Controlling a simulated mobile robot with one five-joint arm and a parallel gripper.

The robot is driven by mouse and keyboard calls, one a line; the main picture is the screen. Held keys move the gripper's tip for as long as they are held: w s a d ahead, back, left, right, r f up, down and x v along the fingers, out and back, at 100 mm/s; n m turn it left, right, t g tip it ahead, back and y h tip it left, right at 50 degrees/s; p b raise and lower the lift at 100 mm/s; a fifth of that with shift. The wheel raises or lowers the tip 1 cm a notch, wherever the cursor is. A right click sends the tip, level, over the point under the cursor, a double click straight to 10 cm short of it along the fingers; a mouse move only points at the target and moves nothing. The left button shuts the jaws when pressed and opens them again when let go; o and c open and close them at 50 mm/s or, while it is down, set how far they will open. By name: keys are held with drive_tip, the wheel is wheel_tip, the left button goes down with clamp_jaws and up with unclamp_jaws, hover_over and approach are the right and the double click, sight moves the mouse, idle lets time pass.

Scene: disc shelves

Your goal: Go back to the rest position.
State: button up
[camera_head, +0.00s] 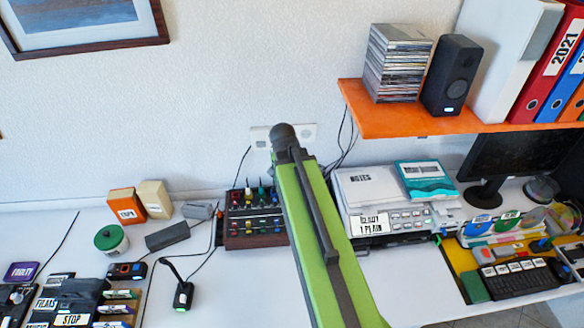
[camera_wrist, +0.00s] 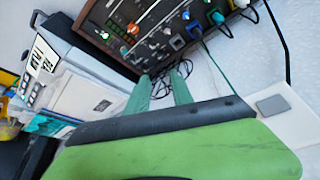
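My gripper (camera_wrist: 162,82) shows in the wrist view as two green fingers standing apart, with nothing between them. Behind the gap are dark cables and the pale wall. My green arm rises through the middle of the head view to a dark joint in front of the wall, and the gripper itself is hidden there. The wooden-cased control box with coloured knobs (camera_head: 252,222) stands just left of my arm; it also fills the top of the wrist view (camera_wrist: 150,32).
A white machine (camera_head: 395,205) stands right of my arm. Above it is an orange shelf (camera_head: 400,124) with a stack of discs (camera_head: 397,62) and a black speaker (camera_head: 451,75). A desk lamp-like black stand (camera_head: 182,294) is at left. The white desktop is clear around (camera_head: 235,290).

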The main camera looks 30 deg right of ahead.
drive_tip(key=w+a+n, duration=0.2)
drive_tip(key=w+a, duration=0.1)
drive_tip(key=a, duration=0.6)
drive_tip(key=s+a+f+n+g+y, duration=0.1)
drive_tip(key=s+a+n+y, duration=0.1)
drive_tip(key=a, duration=0.6)
drive_tip(key=s+a+f+n+g+y, duration=0.1)
drive_tip(key=s+a+n, duration=0.4)
drive_tip(key=a, duration=0.3)
drive_tip(key=shift+a+n+g+y, duration=0.15)
drive_tip(key=shift+n+g+y, duration=0.25)
drive_tip(key=shift+n, duration=0.5)
